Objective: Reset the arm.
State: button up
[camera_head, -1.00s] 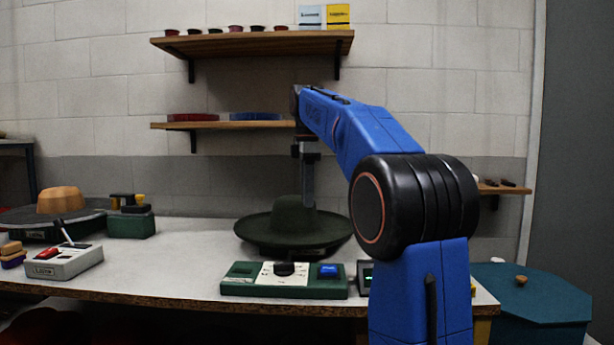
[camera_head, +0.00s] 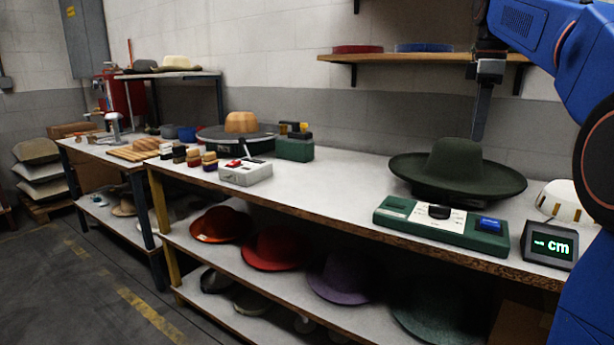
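My gripper (camera_head: 481,128) hangs from my blue arm at the upper right. It points down just above and behind the crown of a dark green wide-brimmed hat (camera_head: 456,172). I cannot tell whether it touches the hat, and its two fingers do not show apart. The hat rests on a dark base on the white workbench (camera_head: 345,192). In front of it is a green control panel (camera_head: 441,226) with a black knob and a blue button. My arm's black joint covers part of the right edge.
A wall shelf (camera_head: 430,58) is close to the arm. Several hats fill the lower shelf.

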jog(key=s+a+f+m+t, duration=0.1)
jog(key=s+a+f+m, duration=0.3)
jog(key=s+f, duration=0.5)
jog(key=s+a+f+m+t, duration=0.1)
jog(key=s+a+f+m, duration=0.3)
jog(key=s+f, duration=0.6)
jog(key=s+a+f+m+t, duration=0.2)
jog(key=s+a+f+m, duration=0.2)
jog(key=s+f, duration=0.6)
notch_tip(320, 180, down, 7)
jog(key=shift+s+a+f, duration=0.1)
jog(key=shift+s+a, duration=0.15)
jog(key=shift+a, duration=0.05)
dwell(0.3)
